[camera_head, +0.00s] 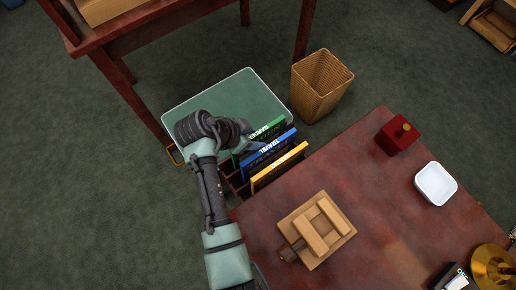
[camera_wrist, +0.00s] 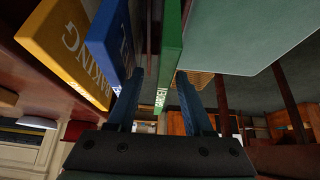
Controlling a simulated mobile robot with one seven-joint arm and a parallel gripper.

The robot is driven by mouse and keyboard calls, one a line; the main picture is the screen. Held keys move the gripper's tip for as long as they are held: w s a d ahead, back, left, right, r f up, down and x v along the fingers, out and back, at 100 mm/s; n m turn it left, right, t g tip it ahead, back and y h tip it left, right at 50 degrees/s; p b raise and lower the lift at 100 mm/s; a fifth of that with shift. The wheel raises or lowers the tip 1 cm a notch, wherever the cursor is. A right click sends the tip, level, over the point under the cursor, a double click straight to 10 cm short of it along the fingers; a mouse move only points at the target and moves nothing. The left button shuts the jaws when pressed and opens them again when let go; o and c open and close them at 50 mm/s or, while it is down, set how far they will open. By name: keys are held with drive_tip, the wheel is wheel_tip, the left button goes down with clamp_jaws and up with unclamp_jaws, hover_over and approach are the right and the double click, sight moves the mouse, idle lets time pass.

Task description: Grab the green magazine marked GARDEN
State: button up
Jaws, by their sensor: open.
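The green magazine marked GARDEN (camera_head: 268,130) stands on edge in a rack beside the reddish table, spine up, at the far end of a row. It also shows in the wrist view (camera_wrist: 168,50), with its spine between my fingers. My gripper (camera_wrist: 159,78) is open, with one finger on each side of the green magazine. The left finger lies between it and the blue TRAVEL magazine (camera_wrist: 116,38). I cannot tell whether either finger touches a cover. In the head view my arm and wrist hide part of the rack and the green magazine's lower left.
The blue magazine and a yellow BAKING magazine (camera_wrist: 66,48) stand close by. A flat green-topped piece (camera_head: 222,95) lies just beyond the rack, with a wicker basket (camera_head: 320,88) to its right. The reddish table (camera_head: 370,225) holds a wooden block piece, red box and white dish.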

sight(263, 138)
drive_tip(key=b+x, duration=0.2)
drive_tip(key=x, duration=0.3)
drive_tip(key=shift+w+d+f, duration=0.1)
drive_tip(key=shift+w, duration=0.15)
clamp_jaws()
idle(1.2)
